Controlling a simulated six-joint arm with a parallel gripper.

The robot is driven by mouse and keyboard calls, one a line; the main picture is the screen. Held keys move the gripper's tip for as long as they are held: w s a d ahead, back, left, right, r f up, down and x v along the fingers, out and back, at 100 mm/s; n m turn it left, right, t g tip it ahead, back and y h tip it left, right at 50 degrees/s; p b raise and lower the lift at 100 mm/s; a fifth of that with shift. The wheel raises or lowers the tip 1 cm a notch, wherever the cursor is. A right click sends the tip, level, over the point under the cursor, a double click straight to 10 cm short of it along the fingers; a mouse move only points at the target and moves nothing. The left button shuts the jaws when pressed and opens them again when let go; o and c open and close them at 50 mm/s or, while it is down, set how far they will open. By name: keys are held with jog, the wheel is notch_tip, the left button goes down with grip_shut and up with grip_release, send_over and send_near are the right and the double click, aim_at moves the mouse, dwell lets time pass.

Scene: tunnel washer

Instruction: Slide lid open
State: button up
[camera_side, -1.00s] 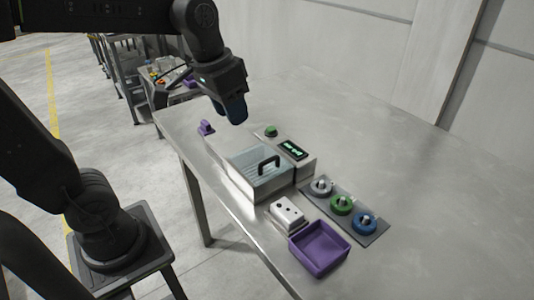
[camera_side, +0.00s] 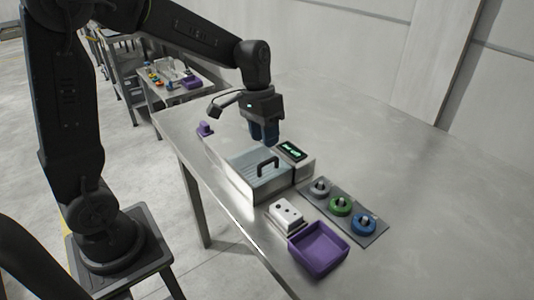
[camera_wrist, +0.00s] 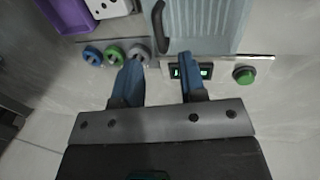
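The washer (camera_side: 243,186) is a grey metal box on the table, with a clear, ribbed lid (camera_side: 247,164) on top. The lid covers the top and carries a dark arched handle (camera_side: 268,166). In the wrist view the lid (camera_wrist: 208,24) is at the top, with the handle (camera_wrist: 159,27) at its left edge. My gripper (camera_side: 264,142) is above the washer, behind the handle and apart from it. In the wrist view its two blue fingers (camera_wrist: 160,72) are spread with nothing between them, so it is open.
A lit display (camera_side: 292,151) and a green button (camera_wrist: 244,75) sit beside the lid. A plate with grey, green and blue round pieces (camera_side: 341,207), a white block with holes (camera_side: 286,212) and a purple tray (camera_side: 319,247) stand nearby. A purple piece (camera_side: 205,128) is at the far end. The table's right side is clear.

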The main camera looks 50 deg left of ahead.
send_over(267, 170)
jog(key=shift+f, duration=2.6)
jog(key=shift+c, duration=0.5)
grip_shut()
